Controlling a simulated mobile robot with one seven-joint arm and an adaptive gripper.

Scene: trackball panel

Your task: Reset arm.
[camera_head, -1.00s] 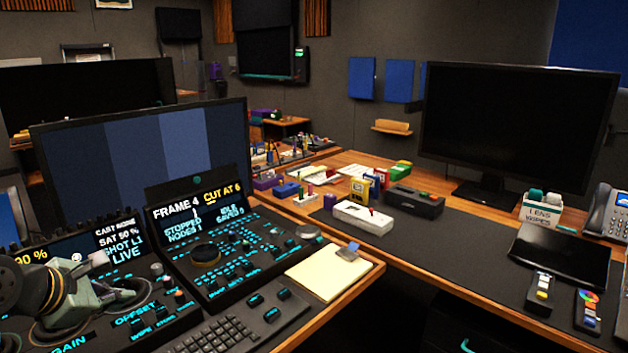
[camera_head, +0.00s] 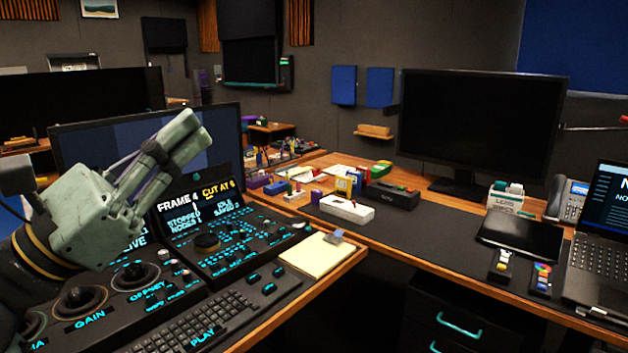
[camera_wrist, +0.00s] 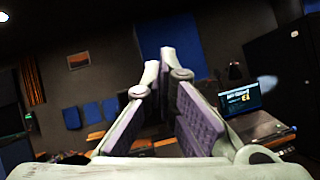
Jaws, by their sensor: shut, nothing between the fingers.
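My gripper (camera_head: 190,130) is raised at the left of the head view, above the trackball panel (camera_head: 195,265) and in front of the large left monitor. Its fingers point up and to the right, are together and hold nothing. In the wrist view my gripper's fingers (camera_wrist: 165,75) point out into the room, with no object between them. My gripper hides part of the panel's left screen and part of the monitor. The panel's visible screen reads "FRAME 4", "CUT AT 6" and "STOPPED".
A keyboard (camera_head: 215,318) and a yellow notepad (camera_head: 312,256) lie at the desk's front. A dark monitor (camera_head: 480,130) stands on the right desk, with a laptop (camera_head: 605,235) at the far right. Small boxes line the back desk. The air right of my gripper is clear.

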